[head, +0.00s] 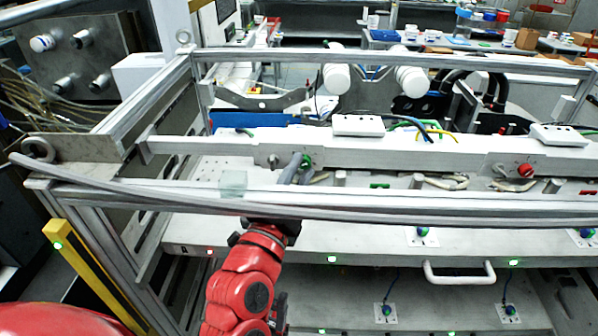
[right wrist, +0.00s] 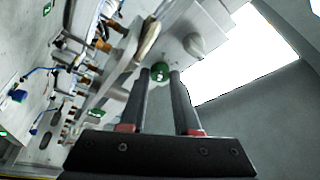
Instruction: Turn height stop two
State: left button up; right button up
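Two stop knobs show on the long grey rail (head: 400,156) in the head view: a green knob (head: 306,160) left of centre and a red knob (head: 525,170) at the right. No marking shows which is height stop two. My right gripper (head: 293,168) reaches up to the green knob. In the right wrist view its two dark fingers (right wrist: 161,76) stand apart, with the green knob (right wrist: 160,67) at the gap between their tips. I cannot tell whether they touch it. The fingers partly hide the knob in the head view. My left gripper is not in view.
A grey front bar (head: 420,214) crosses the frame above my right arm. White boxes (head: 358,125) sit on top behind the rail. A lower shelf (head: 380,243) holds blue-green knobs, and a white handle (head: 459,273) is at its front. A yellow post (head: 85,275) stands at the left.

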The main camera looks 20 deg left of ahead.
grip_shut()
jog(key=shift+r+m+g+h+p, duration=0.1)
jog(key=shift+m+g+h+p, duration=0.3)
jog(key=shift+m, duration=0.6)
jog(key=shift+m+g, duration=0.3)
jog(key=shift+m, duration=1)
jog(key=shift+r, duration=0.1)
